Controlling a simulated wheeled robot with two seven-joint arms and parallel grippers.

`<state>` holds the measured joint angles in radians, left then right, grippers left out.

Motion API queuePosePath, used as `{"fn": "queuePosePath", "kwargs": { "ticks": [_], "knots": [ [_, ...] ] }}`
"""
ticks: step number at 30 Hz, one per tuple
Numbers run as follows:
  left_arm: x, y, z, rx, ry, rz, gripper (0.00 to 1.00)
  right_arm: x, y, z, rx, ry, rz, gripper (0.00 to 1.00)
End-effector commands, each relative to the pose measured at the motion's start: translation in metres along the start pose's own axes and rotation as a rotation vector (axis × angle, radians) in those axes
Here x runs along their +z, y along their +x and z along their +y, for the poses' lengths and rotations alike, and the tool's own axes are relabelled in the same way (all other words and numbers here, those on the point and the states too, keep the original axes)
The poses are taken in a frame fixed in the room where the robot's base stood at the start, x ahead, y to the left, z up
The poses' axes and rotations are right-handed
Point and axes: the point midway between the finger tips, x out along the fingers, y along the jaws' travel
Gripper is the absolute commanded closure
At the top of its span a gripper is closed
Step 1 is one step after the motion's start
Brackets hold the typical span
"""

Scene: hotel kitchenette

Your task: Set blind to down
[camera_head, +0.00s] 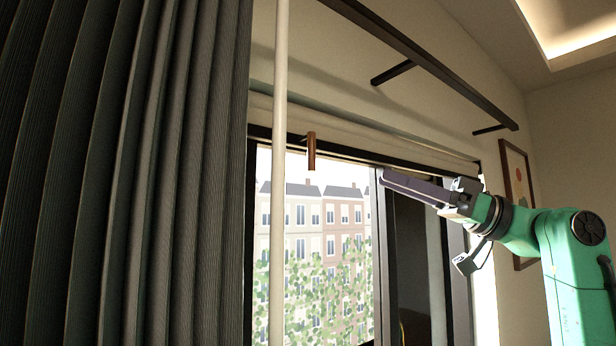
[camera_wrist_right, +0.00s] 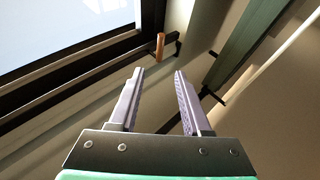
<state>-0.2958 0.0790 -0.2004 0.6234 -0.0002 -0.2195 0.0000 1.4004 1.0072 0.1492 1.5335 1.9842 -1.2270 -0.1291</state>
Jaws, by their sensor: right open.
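The rolled-up blind (camera_head: 400,150) lies along the top of the window. A small brown wooden pull (camera_head: 311,152) hangs from it in front of the glass. In the right wrist view the pull (camera_wrist_right: 160,45) shows just beyond my fingertips, a little above the gap between them. My right gripper (camera_head: 385,180) is to the right of the pull in the head view, open and empty, its fingers pointing left toward it. The fingers (camera_wrist_right: 158,75) are apart and do not touch the pull. My left gripper is not in view.
A dark pleated curtain (camera_head: 130,170) covers the left side. A pale vertical pole (camera_head: 278,200) stands in front of the window. A dark curtain rail (camera_head: 430,60) on brackets juts out above. A framed picture (camera_head: 517,190) hangs on the right wall.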

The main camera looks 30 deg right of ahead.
Motion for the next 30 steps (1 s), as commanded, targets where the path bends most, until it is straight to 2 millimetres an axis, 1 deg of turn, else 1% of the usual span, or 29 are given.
{"fn": "queuePosePath", "kwargs": {
  "ticks": [5,12,16,18,21,28,29,30],
  "knots": [
    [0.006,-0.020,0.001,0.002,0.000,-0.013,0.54,-0.003,0.035,0.000,-0.003,0.005,-0.006,0.52],
    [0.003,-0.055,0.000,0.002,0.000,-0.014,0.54,-0.005,0.102,0.001,-0.001,0.004,-0.006,0.52],
    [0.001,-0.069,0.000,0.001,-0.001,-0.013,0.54,-0.003,0.129,0.001,0.000,0.004,-0.005,0.52],
    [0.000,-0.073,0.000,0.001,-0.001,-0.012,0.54,-0.001,0.138,0.001,0.000,0.005,-0.004,0.52],
    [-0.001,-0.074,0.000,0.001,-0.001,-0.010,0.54,0.002,0.144,0.002,0.001,0.004,-0.004,0.52],
    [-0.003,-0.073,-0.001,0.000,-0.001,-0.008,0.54,0.004,0.144,0.002,0.002,0.004,-0.004,0.52],
    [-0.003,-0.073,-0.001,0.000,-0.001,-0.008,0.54,0.004,0.144,0.002,0.002,0.004,-0.004,0.63],
    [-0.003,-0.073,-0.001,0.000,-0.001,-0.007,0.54,0.004,0.144,0.002,0.002,0.004,-0.004,0.79]
  ]
}}
